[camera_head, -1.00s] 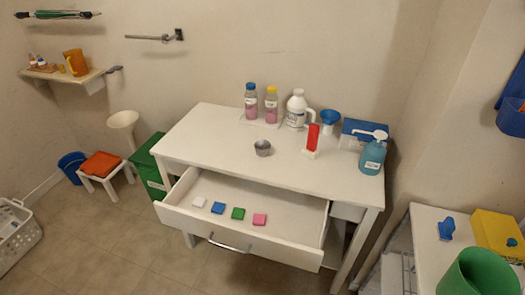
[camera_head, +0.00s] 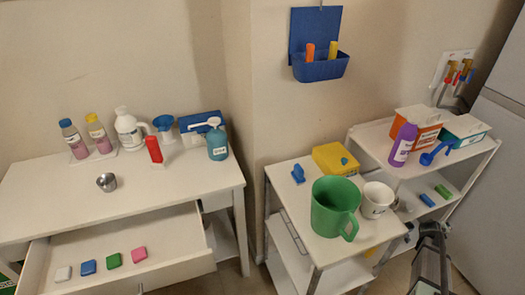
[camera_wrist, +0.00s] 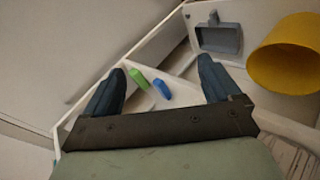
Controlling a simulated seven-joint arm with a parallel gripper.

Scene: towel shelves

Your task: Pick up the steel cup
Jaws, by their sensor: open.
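The steel cup (camera_head: 107,182) is a small grey metal cup standing upright on the white table, left in the head view, behind the open drawer. My gripper (camera_wrist: 162,72) is open in the wrist view, with two dark blue fingers wide apart and nothing between them. It points at a white tray or shelf with a small green block and a blue block, and the cup is not in that view. Part of my arm shows at the lower right of the head view, far from the cup.
The drawer (camera_head: 178,262) is pulled out and holds several coloured blocks. Bottles, a blue funnel (camera_head: 163,123) and a red item (camera_head: 154,150) stand behind and right of the cup. A cart to the right holds a green jug (camera_head: 333,206). A yellow cylinder (camera_wrist: 288,55) is beside my gripper.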

